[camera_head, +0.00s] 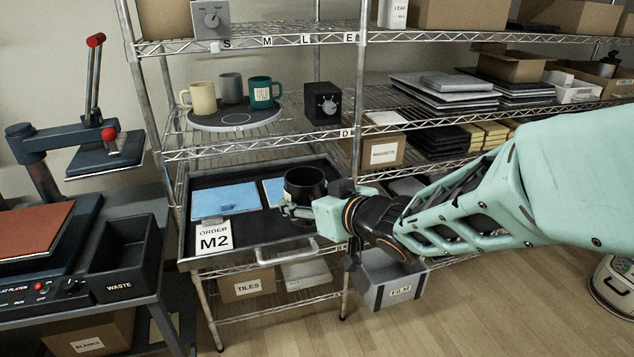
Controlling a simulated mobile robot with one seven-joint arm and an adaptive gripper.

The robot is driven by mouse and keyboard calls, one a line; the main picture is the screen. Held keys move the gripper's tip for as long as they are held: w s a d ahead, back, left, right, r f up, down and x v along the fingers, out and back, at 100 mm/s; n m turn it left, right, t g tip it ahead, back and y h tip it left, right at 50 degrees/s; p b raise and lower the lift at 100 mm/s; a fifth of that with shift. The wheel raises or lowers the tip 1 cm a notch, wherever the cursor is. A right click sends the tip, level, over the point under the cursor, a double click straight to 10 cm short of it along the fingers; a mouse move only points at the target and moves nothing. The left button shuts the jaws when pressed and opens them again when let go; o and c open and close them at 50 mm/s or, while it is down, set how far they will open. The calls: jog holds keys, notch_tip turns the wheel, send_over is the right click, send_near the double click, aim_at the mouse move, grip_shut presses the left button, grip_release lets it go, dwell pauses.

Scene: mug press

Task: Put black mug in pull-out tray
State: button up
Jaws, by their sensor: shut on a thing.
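The black mug (306,182) is upright in the camera_head view, over the right part of the pull-out tray (186,232). My gripper (290,208) reaches in from the right and is shut on the mug. The fingers show at the mug's lower left, and the gripper body covers its lower right side. I cannot tell whether the mug's base touches the tray floor. The tray is dark with a metal handle (286,250) at its front, and it is pulled out from the shelf rack.
Several mugs stand on a round plate (233,120) on the shelf above. A press (75,160) and a waste bin (124,255) stand left. A film bin (392,280) sits below my arm.

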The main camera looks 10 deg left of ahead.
jog(key=shift+w+a+f, duration=0.1)
jog(key=shift+f, duration=0.05)
jog(key=w+a+f+b, duration=0.1)
jog(key=w+a+f, duration=0.1)
jog(key=w+f, duration=0.1)
jog(key=w+a+f+b, duration=0.2)
jog(key=w, duration=0.2)
jog(key=w+a+f+b, duration=0.2)
jog(key=w+f, duration=0.1)
jog(key=w, duration=0.1)
jog(key=shift+a+f, duration=0.35)
jog(key=shift+a, duration=0.05)
jog(key=shift+w+a+f+b, duration=0.15)
jog(key=shift+f+b, duration=0.1)
jog(key=shift+f, duration=0.75)
jog(key=shift+w+a+f+b, duration=0.15)
jog(key=shift+f+b, duration=0.1)
jog(key=shift+f, duration=0.7)
jog(key=shift+d+f, duration=0.1)
jog(key=shift+f, duration=0.15)
jog(key=o, duration=1.5)
jog(key=shift+c, duration=0.2)
